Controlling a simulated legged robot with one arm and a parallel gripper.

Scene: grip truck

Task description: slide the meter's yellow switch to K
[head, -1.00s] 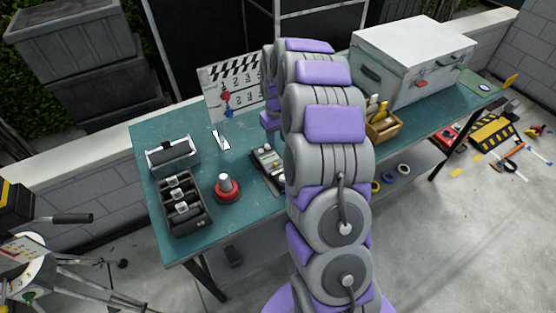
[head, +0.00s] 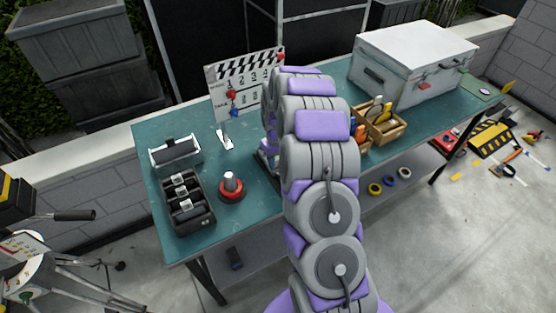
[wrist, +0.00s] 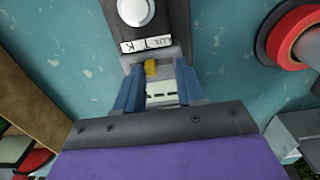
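The meter (wrist: 180,22) is a dark body with a white dome, seen from above in the wrist view. Its label (wrist: 147,44) bears what looks like LUX and K. The small yellow switch (wrist: 151,68) sits in a grey slot just below the label; I cannot tell its exact setting. My gripper (wrist: 158,68) is open, its two blue fingers apart on either side of the switch and slot. Whether a finger touches the meter is unclear. In the head view my arm hides most of the meter and the gripper.
A red-based device (head: 231,188) stands to the left, also at upper right in the wrist view (wrist: 290,37). A black battery tray (head: 187,203), clapperboard (head: 243,82), wooden tool box (head: 383,128) and white case (head: 415,55) share the teal table (head: 150,137).

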